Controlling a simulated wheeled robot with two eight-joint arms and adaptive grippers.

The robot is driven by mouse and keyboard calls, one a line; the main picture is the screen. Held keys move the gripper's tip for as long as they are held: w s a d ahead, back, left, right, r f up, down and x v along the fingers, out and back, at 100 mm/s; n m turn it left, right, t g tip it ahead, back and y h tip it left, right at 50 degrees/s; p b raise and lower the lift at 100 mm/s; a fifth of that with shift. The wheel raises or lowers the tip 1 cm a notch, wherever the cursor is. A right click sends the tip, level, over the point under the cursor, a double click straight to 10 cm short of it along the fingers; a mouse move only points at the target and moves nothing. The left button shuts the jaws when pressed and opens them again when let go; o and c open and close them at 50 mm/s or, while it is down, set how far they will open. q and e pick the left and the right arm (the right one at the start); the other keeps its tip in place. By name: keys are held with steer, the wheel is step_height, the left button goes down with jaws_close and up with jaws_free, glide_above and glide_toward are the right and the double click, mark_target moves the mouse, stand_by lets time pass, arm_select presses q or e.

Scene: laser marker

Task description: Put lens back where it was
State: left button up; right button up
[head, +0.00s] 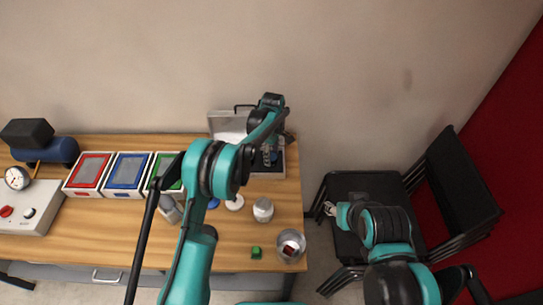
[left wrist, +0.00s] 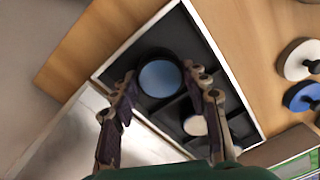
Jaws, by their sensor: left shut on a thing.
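The lens (left wrist: 160,78) is a round blue glass in a thick black ring. In the left wrist view it sits between the fingers of my left gripper (left wrist: 165,84), which is shut on it. In the head view my left gripper (head: 270,152) is over the open case (head: 291,161), and the lens is a small blue spot there. The case has a pale rim and a dark, divided inside; the lens is over or in its larger compartment, and I cannot tell its exact height. My right gripper (head: 330,208) is small, out over the black chair.
A white round piece (left wrist: 195,125) lies in another compartment. The case lid (head: 228,123) stands open. Red (head: 90,172) and blue (head: 127,172) trays stand left. Chairs (head: 365,185) stand right of the table.

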mark_target(272, 156)
arm_select(q)
steer(key=shift+r, duration=0.1)
steer(key=o, duration=1.4)
steer(key=shift+f, duration=0.2)
steer(key=shift+r, duration=0.55)
step_height(272, 156, up, 12)
steer(key=shift+w+d+f+p, duration=0.1)
steer(key=shift+f+p, duration=0.15)
steer(key=shift+p, duration=0.75)
